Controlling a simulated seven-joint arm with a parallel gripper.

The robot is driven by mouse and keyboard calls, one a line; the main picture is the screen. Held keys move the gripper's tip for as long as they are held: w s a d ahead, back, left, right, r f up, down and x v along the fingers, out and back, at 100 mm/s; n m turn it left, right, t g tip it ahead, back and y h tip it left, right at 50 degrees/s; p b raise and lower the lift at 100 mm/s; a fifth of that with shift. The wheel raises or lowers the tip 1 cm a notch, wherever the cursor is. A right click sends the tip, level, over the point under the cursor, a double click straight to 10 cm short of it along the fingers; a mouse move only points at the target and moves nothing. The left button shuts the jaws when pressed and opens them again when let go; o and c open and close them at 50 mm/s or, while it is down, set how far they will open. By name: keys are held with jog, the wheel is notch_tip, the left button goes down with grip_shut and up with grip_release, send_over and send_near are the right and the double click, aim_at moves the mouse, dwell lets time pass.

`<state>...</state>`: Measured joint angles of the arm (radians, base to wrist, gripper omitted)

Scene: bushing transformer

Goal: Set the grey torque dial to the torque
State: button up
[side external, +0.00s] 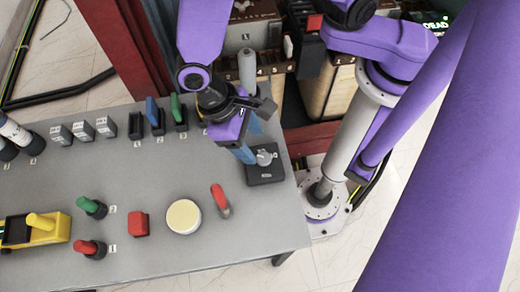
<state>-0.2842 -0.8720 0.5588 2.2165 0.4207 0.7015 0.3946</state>
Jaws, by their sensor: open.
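A grey dial (264,157) sits on a dark square base (266,175) near the right edge of the grey table. My gripper (253,145) is just above and to the left of the dial, with its blue-tipped fingers apart and nothing visible between them. One fingertip is close to the dial's left side. I cannot tell whether it touches the dial. The dial's markings and setting are too small to read.
On the table (150,185) are a red block (138,224), a round cream disc (184,217), red-handled pliers or similar tool (220,201), green (91,207) and red (90,249) handled pieces, and a yellow tool (40,230). Upright coloured pieces line the back. Transformer equipment stands behind.

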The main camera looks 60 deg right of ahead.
aim_at(263, 158)
jog(key=shift+x, duration=2.8)
jog(key=c, duration=1)
